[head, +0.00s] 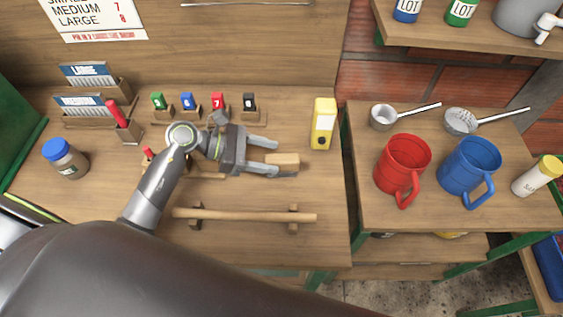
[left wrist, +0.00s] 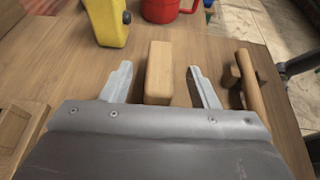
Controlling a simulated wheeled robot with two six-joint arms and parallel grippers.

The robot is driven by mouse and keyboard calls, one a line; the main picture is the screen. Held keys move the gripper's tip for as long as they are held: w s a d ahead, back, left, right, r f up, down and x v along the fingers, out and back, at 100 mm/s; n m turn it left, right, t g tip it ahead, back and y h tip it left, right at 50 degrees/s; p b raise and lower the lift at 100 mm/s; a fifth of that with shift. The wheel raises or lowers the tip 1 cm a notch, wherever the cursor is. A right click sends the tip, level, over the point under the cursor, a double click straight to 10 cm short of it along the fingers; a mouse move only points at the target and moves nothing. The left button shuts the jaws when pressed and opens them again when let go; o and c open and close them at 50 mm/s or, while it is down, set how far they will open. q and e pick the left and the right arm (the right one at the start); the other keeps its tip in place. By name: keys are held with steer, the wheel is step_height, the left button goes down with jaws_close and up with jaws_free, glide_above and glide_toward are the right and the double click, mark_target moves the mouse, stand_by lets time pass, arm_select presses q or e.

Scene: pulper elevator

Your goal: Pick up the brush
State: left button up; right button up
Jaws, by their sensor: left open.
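A light wooden block (head: 287,160), which seems to be the brush, lies on the wooden bench top; no bristles show. In the left wrist view the block (left wrist: 159,75) lies lengthwise between the two fingers, with a gap on each side. My left gripper (head: 276,157) is open, its fingers pointing right in the head view and reaching around the near end of the block. It does not visibly grip it. My right gripper is not in view.
A wooden rail (head: 245,216) on two supports lies nearer me. Colored stamps (head: 188,102) stand behind the gripper. A side table to the right holds a red mug (head: 402,164) and a blue mug (head: 469,166).

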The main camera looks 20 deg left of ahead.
mark_target(282, 158)
arm_select(q)
steer(key=p+x, duration=0.1)
steer(key=x, duration=0.2)
steer(key=shift+w+d, duration=0.15)
steer(key=shift+d, duration=0.25)
steer(key=shift+w+d+f, duration=0.2)
steer(key=shift+d+f, duration=0.15)
steer(key=shift+d, duration=0.15)
steer(key=c, duration=1.1)
steer(key=shift+r, duration=0.1)
step_height(282, 158, up, 10)
steer(key=shift+f+b, duration=0.1)
steer(key=shift+b, duration=0.8)
